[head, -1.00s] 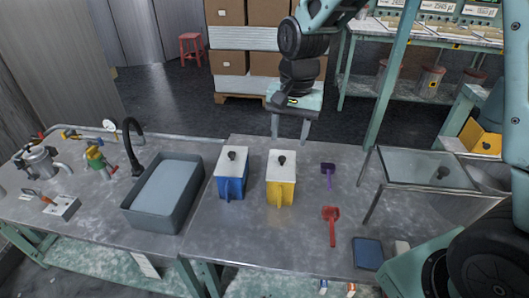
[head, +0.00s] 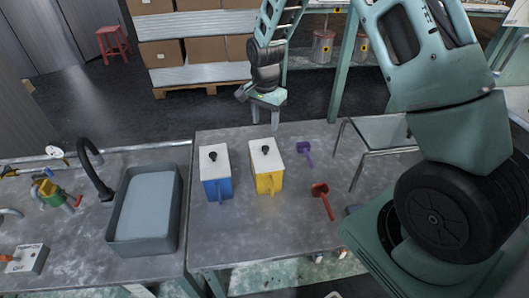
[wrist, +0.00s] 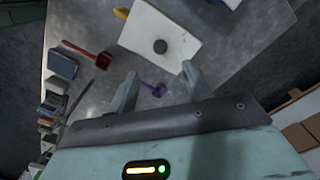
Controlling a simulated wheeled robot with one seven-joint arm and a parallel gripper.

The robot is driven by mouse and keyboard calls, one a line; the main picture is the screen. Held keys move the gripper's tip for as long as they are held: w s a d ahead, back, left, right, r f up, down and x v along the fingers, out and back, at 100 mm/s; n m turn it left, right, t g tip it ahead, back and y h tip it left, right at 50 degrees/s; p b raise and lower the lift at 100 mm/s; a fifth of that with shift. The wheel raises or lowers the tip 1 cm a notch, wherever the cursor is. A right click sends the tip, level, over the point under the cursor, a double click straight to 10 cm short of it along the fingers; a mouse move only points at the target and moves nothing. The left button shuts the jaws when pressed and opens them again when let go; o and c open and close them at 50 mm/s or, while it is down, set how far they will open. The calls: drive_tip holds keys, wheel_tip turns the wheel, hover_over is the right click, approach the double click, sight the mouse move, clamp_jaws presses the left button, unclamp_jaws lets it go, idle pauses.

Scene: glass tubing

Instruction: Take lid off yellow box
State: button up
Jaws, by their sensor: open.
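The yellow box (head: 268,184) stands upright on the metal table, with a handle on its near side. Its white lid (head: 269,161) is seated on top and has a black knob (head: 265,150). My gripper (head: 264,118) is open and empty behind the yellow box, above and past the table's far edge, apart from the lid. In the wrist view, the lid (wrist: 148,25) and knob (wrist: 160,46) lie ahead of the open fingers (wrist: 159,72). Only a bit of the box's yellow handle (wrist: 122,13) shows there.
A blue box (head: 217,188) with a white lid stands close to the left of the yellow one. A purple tool (head: 304,151) and a red scoop (head: 321,199) lie to the right. A glass-topped stand (head: 380,133) is farther right, and a grey sink (head: 148,215) is left.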

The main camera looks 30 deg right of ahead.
sight(265, 147)
wheel_tip(265, 147, down, 10)
drive_tip(key=shift+d+f+p, duration=0.1)
drive_tip(key=shift+f+p, duration=0.15)
drive_tip(key=shift+p, duration=1)
drive_tip(key=c, duration=1.1)
